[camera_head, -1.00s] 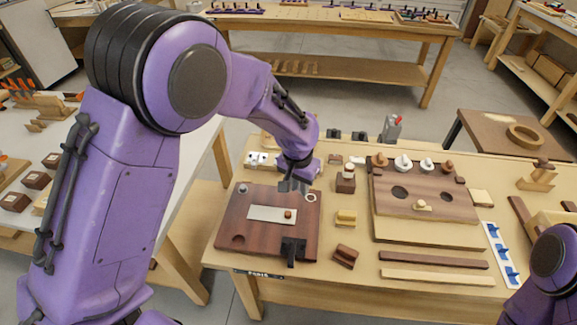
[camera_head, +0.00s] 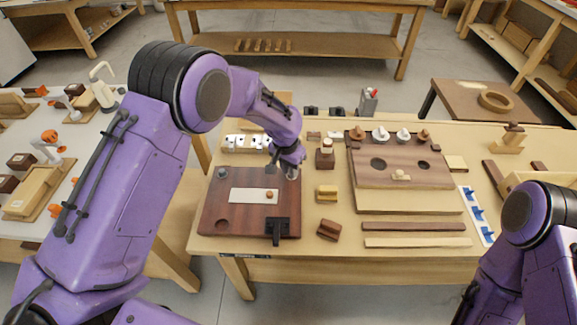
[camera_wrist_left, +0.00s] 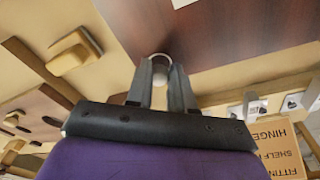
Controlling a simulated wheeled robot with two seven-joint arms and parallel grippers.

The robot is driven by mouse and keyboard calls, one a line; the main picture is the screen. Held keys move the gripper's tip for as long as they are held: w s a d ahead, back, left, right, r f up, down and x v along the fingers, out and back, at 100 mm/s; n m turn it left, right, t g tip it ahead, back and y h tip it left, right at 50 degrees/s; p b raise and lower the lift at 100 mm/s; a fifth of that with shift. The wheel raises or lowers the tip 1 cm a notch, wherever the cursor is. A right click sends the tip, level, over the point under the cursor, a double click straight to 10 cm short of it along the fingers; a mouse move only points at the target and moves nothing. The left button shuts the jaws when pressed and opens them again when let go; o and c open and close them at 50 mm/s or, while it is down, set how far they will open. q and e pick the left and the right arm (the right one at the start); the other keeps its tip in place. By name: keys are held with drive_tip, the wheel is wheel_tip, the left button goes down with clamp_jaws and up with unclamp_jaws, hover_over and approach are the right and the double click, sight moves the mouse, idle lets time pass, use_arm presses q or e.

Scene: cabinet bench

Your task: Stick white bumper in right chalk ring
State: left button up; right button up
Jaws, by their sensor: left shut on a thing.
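The dark red-brown board (camera_head: 232,216) lies on the bench. My left gripper (camera_head: 290,172) is over the board's back right corner and largely hides the right chalk ring in the head view. In the left wrist view, its fingers (camera_wrist_left: 160,78) are shut on the small pale white bumper (camera_wrist_left: 158,75). The white chalk ring (camera_wrist_left: 160,55) shows as an arc just beyond the fingertips, near the board's edge. The bumper overlaps the ring in this view; I cannot tell whether it touches the board. My right gripper is out of view.
On the board are a white plate (camera_head: 247,195) with a brown knob (camera_head: 269,195), a black latch (camera_head: 277,228) and a grey knob (camera_head: 222,172). A cardboard box (camera_wrist_left: 275,143) is close by in the wrist view.

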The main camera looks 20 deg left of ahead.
use_arm(q)
drive_tip(key=shift+f, duration=0.3)
drive_tip(key=shift+r+p, duration=0.1)
drive_tip(key=shift+p, duration=0.55)
idle(0.7)
drive_tip(key=shift+o, duration=0.4)
clamp_jaws()
drive_tip(key=shift+f, duration=0.5)
drive_tip(key=shift+s, duration=0.1)
idle(1.3)
